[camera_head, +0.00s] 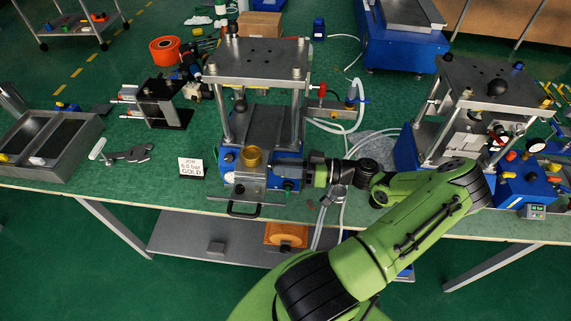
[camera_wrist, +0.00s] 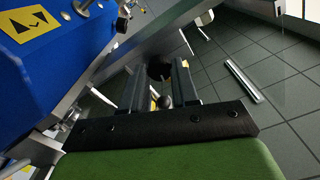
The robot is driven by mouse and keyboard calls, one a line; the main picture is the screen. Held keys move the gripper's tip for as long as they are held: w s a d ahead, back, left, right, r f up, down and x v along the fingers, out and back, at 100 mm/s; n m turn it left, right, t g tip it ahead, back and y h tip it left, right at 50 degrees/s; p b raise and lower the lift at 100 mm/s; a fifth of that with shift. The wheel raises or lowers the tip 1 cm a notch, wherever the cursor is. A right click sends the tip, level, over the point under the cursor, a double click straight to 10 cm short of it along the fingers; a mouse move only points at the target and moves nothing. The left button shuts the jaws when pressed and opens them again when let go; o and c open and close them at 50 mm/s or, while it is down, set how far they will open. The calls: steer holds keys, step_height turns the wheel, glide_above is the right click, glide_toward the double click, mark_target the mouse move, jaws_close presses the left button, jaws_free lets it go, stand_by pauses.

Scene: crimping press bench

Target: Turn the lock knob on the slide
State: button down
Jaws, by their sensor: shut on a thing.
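The slide (camera_head: 250,183) is a grey metal block at the front of the middle press, with a brass cup (camera_head: 252,157) on top and a black pull handle (camera_head: 243,211) below. My gripper (camera_head: 305,172) reaches in from the right to the slide's right side. In the wrist view my gripper (camera_wrist: 160,80) has its two fingers shut on a dark round knob (camera_wrist: 159,66), which looks like the lock knob. In the head view the gripper hides the knob. Its turned angle cannot be told.
The press (camera_head: 255,60) has a steel top plate and posts over a blue base. Another press (camera_head: 490,85) stands at the right, beyond my arm. Hoses (camera_head: 345,125) run behind the gripper. The floor in front is clear.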

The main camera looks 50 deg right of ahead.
steer(key=m+p, duration=0.7)
steer(key=m, duration=2)
steer(key=shift+f+m, duration=0.1)
steer(key=shift+m, duration=0.2)
steer(key=c, duration=0.8)
jaws_free()
steer(key=shift+c, duration=0.2)
steer(key=b+v, duration=0.3)
steer(key=v, duration=1.2)
steer(key=shift+s+d, duration=0.25)
steer(key=shift+s, duration=0.05)
